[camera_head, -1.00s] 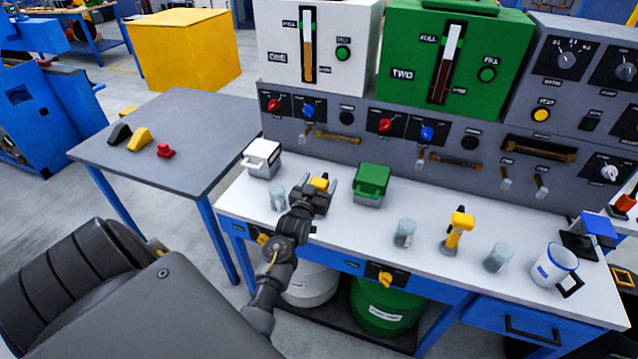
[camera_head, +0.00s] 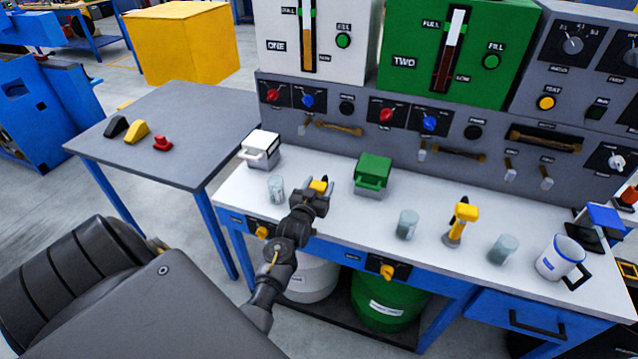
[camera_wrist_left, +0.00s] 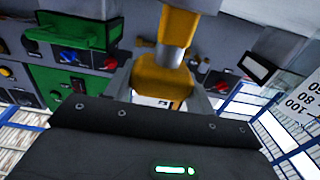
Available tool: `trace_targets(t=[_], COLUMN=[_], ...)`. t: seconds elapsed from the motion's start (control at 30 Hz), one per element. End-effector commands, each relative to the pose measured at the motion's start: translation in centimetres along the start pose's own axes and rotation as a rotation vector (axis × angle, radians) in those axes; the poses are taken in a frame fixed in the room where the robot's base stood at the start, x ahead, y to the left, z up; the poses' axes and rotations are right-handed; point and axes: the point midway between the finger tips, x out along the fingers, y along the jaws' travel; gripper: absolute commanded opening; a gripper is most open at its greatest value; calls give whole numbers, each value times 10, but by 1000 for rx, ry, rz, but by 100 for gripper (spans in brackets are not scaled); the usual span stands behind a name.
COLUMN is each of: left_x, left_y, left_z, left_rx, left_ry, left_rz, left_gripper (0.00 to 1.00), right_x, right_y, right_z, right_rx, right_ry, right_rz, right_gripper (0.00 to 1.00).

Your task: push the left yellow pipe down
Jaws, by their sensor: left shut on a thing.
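The left yellow pipe stands at the front of the white bench; its yellow top (camera_head: 319,186) shows between the fingers of my left gripper (camera_head: 316,189). My left gripper is shut on it, and the arm hides its lower part. In the left wrist view, a yellow piece with a grey shaft (camera_wrist_left: 174,50) fills the space between the fingers (camera_wrist_left: 160,92). The right yellow pipe (camera_head: 462,220) stands upright farther right on the bench, apart from my gripper. My right gripper is not in view.
A glass (camera_head: 276,189) and a white-lidded box (camera_head: 262,148) stand left of my gripper. A green box (camera_head: 373,173) stands right of it, then a glass (camera_head: 407,225), another glass (camera_head: 502,249) and a white mug (camera_head: 558,258). The control panel (camera_head: 350,140) rises behind.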

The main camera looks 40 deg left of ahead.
Motion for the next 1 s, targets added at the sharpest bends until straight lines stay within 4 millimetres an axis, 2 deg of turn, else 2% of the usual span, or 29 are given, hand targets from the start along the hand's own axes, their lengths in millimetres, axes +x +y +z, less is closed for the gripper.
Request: trace_targets(t=[0.07, 0.1, 0.27, 0.53, 0.67, 1.0], left_x=[1, 1, 1, 0, -9, -74], left_y=[0, 0, 0, 0, 0, 0], left_z=[-3, -4, -5, -5, -4, -2], left_rx=[0, 0, 0, 0, 1, 0], left_ry=[5, 6, 7, 8, 7, 6], left_rz=[0, 0, 0, 0, 0, 0], left_gripper=[14, 56, 76, 76, 76, 76], right_x=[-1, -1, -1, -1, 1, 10], right_y=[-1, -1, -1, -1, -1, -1], right_z=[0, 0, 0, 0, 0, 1], right_rx=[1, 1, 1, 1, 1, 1], right_ry=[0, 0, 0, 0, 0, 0], right_rz=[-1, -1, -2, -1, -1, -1], right_gripper=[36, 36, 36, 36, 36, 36])
